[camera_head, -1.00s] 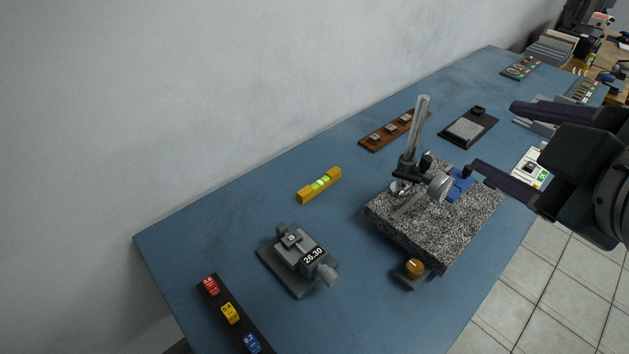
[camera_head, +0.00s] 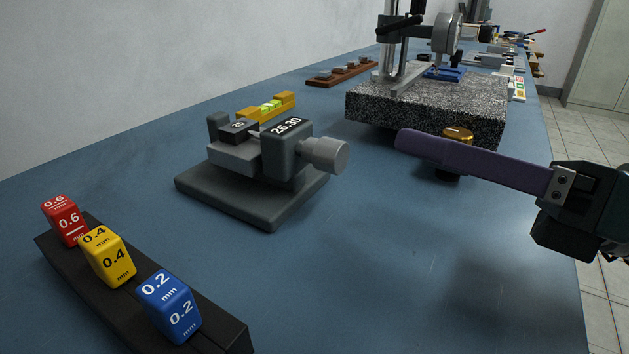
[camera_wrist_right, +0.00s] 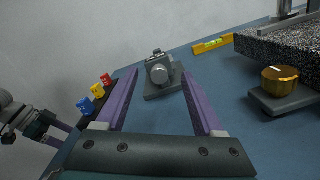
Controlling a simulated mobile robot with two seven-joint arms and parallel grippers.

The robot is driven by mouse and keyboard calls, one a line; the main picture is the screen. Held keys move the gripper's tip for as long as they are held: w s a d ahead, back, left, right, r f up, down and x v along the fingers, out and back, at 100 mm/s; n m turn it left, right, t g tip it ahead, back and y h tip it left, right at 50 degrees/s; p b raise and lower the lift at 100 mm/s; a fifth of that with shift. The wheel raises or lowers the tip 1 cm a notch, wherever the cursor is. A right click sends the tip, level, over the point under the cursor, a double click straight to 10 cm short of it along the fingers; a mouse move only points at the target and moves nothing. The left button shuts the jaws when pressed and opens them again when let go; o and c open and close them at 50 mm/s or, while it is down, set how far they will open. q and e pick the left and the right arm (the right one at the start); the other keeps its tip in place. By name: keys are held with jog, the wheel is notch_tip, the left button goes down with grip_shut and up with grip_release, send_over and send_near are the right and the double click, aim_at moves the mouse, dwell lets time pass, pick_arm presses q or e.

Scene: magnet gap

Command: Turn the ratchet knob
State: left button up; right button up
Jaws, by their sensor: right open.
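The grey micrometer device (camera_head: 255,165) sits on a dark base on the blue table, with displays reading 26.30 and 25. Its ratchet knob, a light grey cylinder (camera_head: 324,155), sticks out at the right end. In the right wrist view the knob (camera_wrist_right: 159,75) faces me, between and beyond my fingers. My right gripper (camera_wrist_right: 160,85) is open and empty, apart from the knob. In the head view one purple finger (camera_head: 470,160) shows, right of the knob and pointing toward it. My left gripper (camera_wrist_right: 57,132) shows small at the left of the wrist view; its opening is unclear.
A black rack (camera_head: 140,290) with red, yellow and blue gauge blocks stands at front left. A speckled granite stand (camera_head: 425,108) and a brass knob (camera_head: 457,135) lie behind the purple finger. A yellow level (camera_head: 266,106) lies behind the device.

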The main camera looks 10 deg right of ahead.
aim_at(343, 157)
jog(key=f, duration=0.1)
jog(key=f+n+g, duration=0.1)
jog(key=shift+s+a+f+b, duration=0.15)
jog(key=shift+s+f+b, duration=0.2)
jog(key=shift+f, duration=0.05)
jog(key=shift+w+a+r, duration=0.1)
jog(key=shift+w+a, duration=0.1)
jog(key=shift+a, duration=0.1)
jog(key=x, duration=0.9)
jog(key=shift+r+p, duration=0.2)
jog(key=shift+p, duration=0.1)
jog(key=shift+c, duration=0.2)
grip_shut()
